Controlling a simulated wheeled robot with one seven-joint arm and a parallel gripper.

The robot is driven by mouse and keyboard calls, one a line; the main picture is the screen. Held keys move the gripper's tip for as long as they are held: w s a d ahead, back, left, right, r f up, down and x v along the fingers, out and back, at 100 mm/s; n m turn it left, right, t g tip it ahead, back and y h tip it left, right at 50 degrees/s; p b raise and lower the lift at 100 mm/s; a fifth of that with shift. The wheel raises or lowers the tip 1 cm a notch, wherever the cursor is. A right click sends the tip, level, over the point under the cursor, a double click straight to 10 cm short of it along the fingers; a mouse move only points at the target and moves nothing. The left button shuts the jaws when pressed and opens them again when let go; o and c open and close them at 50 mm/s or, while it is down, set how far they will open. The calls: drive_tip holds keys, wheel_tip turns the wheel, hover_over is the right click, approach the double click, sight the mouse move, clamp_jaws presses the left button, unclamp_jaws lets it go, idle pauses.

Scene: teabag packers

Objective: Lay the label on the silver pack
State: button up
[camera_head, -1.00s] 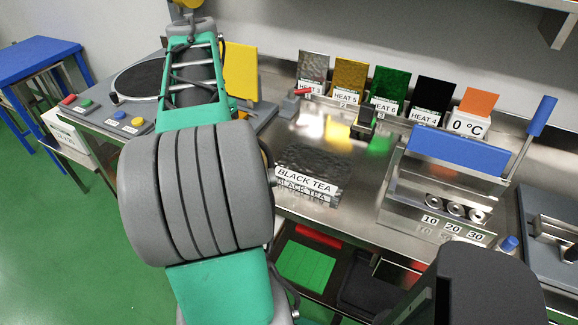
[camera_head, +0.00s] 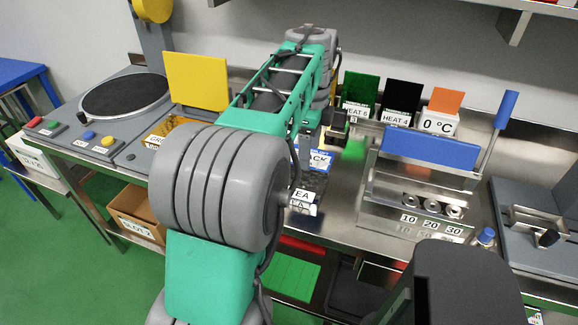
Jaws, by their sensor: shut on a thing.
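A white and blue label (camera_head: 320,160), with the end of a word "ACK" showing, is at the lower end of my arm, above the steel counter. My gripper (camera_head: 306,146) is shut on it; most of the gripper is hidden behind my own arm. The label is just above and behind the dark black tea tray (camera_head: 311,183), whose sign (camera_head: 303,207) is partly covered. I cannot tell if the label touches anything. The silver pack is not visible now; my arm covers the spot where a silver panel stood at the back.
Green (camera_head: 362,92), black (camera_head: 402,97) and orange (camera_head: 446,100) panels stand along the back. A steel sealer with a blue bar (camera_head: 430,148) and raised lever (camera_head: 506,108) stands right. A round scale (camera_head: 125,95) and yellow panel (camera_head: 196,80) are left.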

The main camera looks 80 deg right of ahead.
drive_tip(key=w+f, duration=0.2)
drive_tip(key=w+d+f, duration=0.1)
drive_tip(key=f, duration=0.1)
drive_tip(key=w+d+f, duration=0.1)
drive_tip(key=w+f, duration=0.1)
drive_tip(key=shift+w+d+f, duration=0.15)
drive_tip(key=shift+w+d, duration=0.05)
drive_tip(key=shift+w, duration=0.1)
wheel_tip(320, 180, down, 3)
drive_tip(key=shift+w+d, duration=0.1)
drive_tip(key=shift+w, duration=0.05)
drive_tip(key=shift+f, duration=0.15)
drive_tip(key=shift+f, duration=0.1)
drive_tip(key=o, duration=1.3)
